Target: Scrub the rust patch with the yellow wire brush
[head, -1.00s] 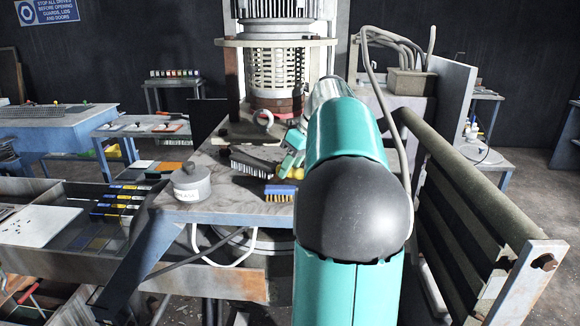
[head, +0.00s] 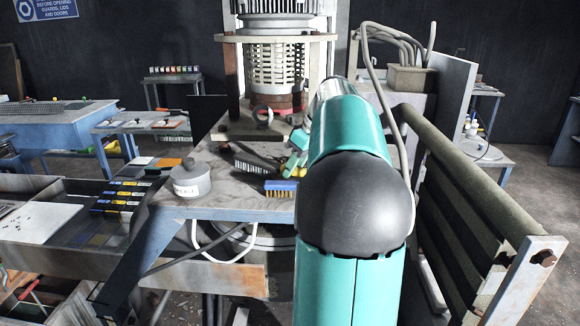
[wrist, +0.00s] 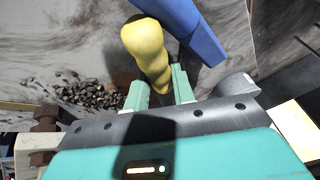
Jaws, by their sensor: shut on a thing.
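My gripper (wrist: 157,82) is shut on the yellow handle (wrist: 148,52) of a brush, seen in the wrist view between the teal fingers. In the head view the gripper (head: 292,160) is partly hidden by my arm. A dark brush head with pale bristles (head: 257,167) shows beside it, low over the worktop, apparently the held brush. Whether its bristles touch the surface cannot be told. A blue brush (head: 281,187) with yellowish bristles lies near the front edge; its blue handle (wrist: 190,28) shows in the wrist view. I cannot clearly make out the rust patch.
Dark stones (wrist: 88,92) lie on the surface in the wrist view. A slatted rail (head: 475,185) is at right.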

